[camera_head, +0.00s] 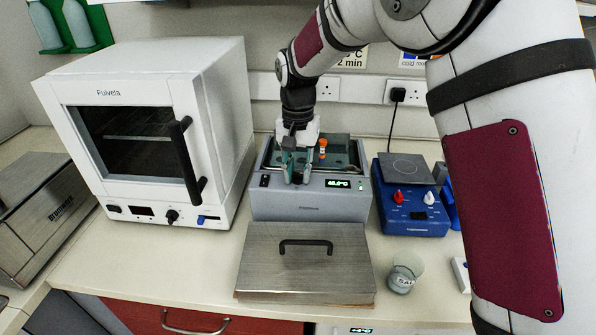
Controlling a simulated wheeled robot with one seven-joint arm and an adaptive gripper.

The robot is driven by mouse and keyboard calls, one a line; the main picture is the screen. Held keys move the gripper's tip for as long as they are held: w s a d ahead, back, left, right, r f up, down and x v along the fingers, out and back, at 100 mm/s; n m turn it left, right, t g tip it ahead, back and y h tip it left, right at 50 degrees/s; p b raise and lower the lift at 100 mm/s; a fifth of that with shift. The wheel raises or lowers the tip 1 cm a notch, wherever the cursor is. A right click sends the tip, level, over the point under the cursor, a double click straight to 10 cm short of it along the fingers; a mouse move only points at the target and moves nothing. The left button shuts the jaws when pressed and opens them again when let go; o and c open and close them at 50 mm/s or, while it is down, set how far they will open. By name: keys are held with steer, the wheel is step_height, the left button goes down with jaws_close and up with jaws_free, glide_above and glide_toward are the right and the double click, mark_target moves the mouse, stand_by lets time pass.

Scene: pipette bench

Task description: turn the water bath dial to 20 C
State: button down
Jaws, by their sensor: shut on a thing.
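The grey water bath (280,207) stands at the middle of the bench, its top open. Its small lit display (337,184) is on the right of the front panel; its green digits look like 40-something °C but are too small to read surely. A black switch (265,181) is at the panel's left. My gripper (297,179) reaches down over the bath to the front panel, between switch and display. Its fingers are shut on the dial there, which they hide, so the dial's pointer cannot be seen.
An orange-capped tube (322,148) stands in the bath. A steel lid (305,275) with a black handle lies in front.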

steer(key=n+b, duration=0.1)
steer(key=n, duration=0.4)
steer(key=shift+n, duration=0.3)
steer(key=n+b, duration=0.1)
steer(key=n, duration=0.3)
steer(key=shift+n, duration=0.3)
steer(key=n+b, duration=0.1)
steer(key=n, duration=0.8)
steer(key=shift+n, duration=0.4)
steer(key=c, duration=1.4)
jaws_free()
steer(key=shift+o, duration=0.2)
